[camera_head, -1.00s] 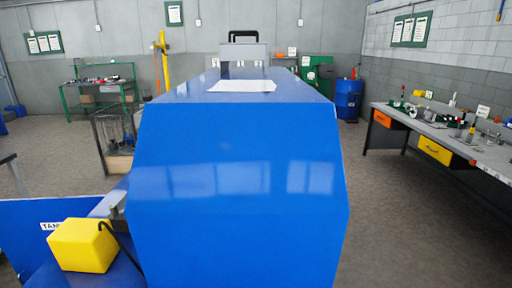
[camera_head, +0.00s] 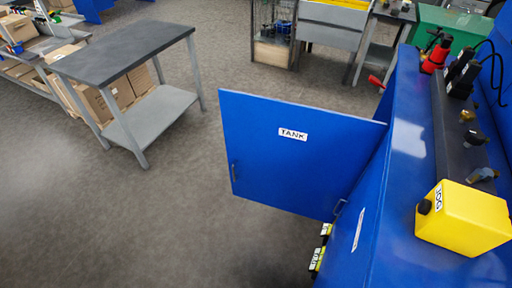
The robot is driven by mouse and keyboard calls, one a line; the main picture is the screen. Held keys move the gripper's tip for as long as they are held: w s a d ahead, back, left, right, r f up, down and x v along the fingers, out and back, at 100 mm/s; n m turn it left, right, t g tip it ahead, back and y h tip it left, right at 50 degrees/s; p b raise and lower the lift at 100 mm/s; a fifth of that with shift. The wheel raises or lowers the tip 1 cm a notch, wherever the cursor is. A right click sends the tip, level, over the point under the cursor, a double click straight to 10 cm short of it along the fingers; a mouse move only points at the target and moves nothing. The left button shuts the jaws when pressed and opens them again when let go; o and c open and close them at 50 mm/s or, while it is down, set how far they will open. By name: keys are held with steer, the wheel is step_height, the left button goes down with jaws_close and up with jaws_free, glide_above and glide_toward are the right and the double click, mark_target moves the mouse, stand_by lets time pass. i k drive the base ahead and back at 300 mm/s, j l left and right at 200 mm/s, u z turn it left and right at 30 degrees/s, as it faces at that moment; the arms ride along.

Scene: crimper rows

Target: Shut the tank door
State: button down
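The tank door (camera_head: 285,165) is a blue panel with a white "TANK" label, in the middle of the head view. It stands open, swung out to the left from the side of the blue machine (camera_head: 400,190). The tank opening behind the door is mostly hidden. My gripper does not show in the view.
A yellow box marked "JOG" (camera_head: 465,220) sits on the machine at right. A grey-topped table (camera_head: 125,52) with cardboard boxes stands at the upper left. Small yellow-and-black items (camera_head: 318,258) show low beside the machine. The floor left of the door is clear.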

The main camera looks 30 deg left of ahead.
mark_target(295, 158)
steer(key=j+u, duration=0.1)
steer(key=j, duration=0.7)
steer(key=i+j+u, duration=0.15)
steer(key=j, duration=0.7)
